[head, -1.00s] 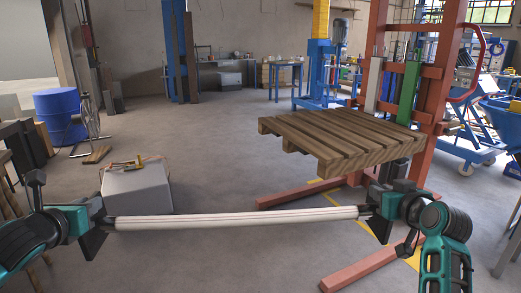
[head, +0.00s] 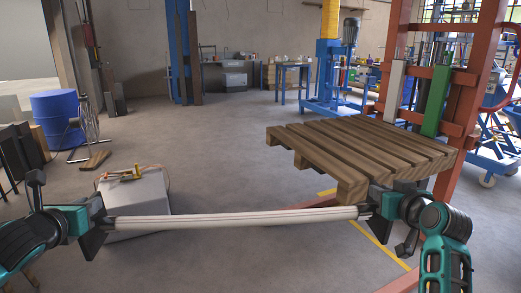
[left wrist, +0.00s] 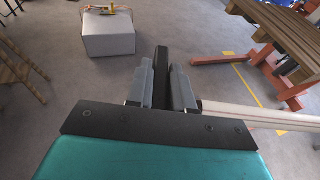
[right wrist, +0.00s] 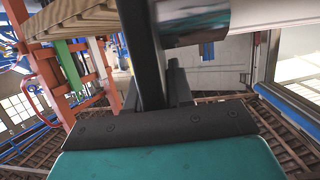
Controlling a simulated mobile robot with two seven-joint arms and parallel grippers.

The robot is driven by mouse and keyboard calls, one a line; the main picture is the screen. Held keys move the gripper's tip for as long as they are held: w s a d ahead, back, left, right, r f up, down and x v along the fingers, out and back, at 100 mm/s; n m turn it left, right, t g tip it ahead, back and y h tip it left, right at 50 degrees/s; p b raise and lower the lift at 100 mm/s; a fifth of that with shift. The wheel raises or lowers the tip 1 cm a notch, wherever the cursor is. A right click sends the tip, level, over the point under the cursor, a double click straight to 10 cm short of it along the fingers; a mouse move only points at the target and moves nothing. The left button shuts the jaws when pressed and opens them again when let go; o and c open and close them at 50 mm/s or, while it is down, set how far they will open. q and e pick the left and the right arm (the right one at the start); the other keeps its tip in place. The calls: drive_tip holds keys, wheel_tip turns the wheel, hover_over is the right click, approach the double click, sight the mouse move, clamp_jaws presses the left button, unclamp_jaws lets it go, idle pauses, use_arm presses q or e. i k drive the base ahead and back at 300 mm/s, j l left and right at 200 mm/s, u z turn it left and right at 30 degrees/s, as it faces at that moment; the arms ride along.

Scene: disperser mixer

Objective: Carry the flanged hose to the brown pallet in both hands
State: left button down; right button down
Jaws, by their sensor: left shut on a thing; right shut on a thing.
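The flanged hose (head: 235,222) is a long pale tube held level across the front of the head view, a dark end at each gripper. My left gripper (head: 98,224) is shut on its left end; in the left wrist view the jaws (left wrist: 163,85) close around a black piece, and the pale hose (left wrist: 250,113) runs right. My right gripper (head: 375,207) is shut on the right end; in the right wrist view its jaws (right wrist: 160,90) show close up. The brown pallet (head: 360,150) is slatted wood, raised on an orange-red lifter, just beyond the hose's right half.
The lifter's red frame (head: 465,130) stands behind the pallet at right. A grey box (head: 137,200) with a small yellow tool on top is on the floor at left. A blue drum (head: 58,113) stands farther left. The floor between box and pallet is clear.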

sight(356, 138)
drive_tip(key=i+l+u, duration=0.15)
drive_tip(key=i+u, duration=0.15)
drive_tip(key=i, duration=1.6)
drive_tip(key=i+z, duration=0.3)
drive_tip(key=i, duration=0.25)
drive_tip(key=i+z, duration=0.8)
drive_tip(key=i, duration=0.15)
drive_tip(key=i+j+z, duration=0.1)
drive_tip(key=i+z, duration=0.45)
drive_tip(key=z, duration=0.45)
